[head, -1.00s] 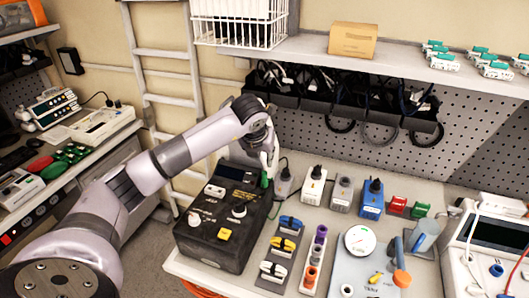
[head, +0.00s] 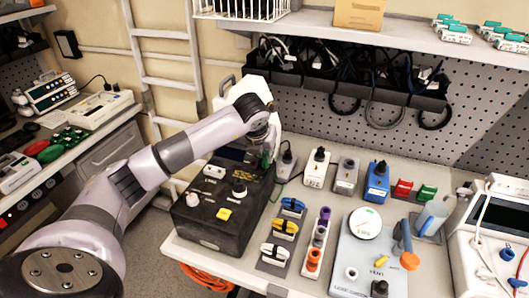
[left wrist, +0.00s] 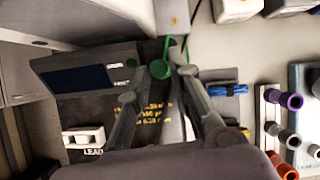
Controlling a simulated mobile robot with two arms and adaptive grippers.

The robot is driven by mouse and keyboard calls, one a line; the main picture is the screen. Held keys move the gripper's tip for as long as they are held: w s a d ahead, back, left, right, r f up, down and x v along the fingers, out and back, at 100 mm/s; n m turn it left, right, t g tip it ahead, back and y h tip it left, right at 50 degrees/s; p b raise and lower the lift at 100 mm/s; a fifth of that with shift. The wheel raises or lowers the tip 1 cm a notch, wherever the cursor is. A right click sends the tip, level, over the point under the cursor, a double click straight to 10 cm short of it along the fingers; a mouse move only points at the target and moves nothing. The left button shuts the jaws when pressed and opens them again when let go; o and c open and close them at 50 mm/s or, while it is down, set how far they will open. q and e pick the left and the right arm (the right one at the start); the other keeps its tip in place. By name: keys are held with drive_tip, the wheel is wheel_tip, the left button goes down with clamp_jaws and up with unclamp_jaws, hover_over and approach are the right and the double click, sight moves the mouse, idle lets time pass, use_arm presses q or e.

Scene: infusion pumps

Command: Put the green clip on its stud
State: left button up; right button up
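The green clip (head: 265,161) is at the fingertips of my left gripper (head: 268,150), over the back right part of the dark box (head: 198,238). In the left wrist view the clip (left wrist: 160,69) shows as a small green disc between the fingertips, with a green lead beside it. The fingers look closed on it. The box's dark display (left wrist: 80,78) is left of the clip in that view. The stud cannot be made out. My right gripper is not in view.
Right of the box stand several small connector blocks, including a blue one (head: 377,182). A rack with blue, yellow and white clips (head: 284,229) and a strip of coloured plugs (head: 313,259) are in front. A pale shape with a grey handle stands behind my left wrist.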

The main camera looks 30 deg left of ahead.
use_arm(q)
clamp_jaws()
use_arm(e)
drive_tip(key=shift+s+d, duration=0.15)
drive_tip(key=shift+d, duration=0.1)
use_arm(q)
drive_tip(key=shift+r, duration=0.1)
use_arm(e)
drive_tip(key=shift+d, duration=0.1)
use_arm(q)
wheel_tip(320, 180, up, 5)
drive_tip(key=shift+f+p, duration=0.1)
drive_tip(key=shift+p, duration=1.15)
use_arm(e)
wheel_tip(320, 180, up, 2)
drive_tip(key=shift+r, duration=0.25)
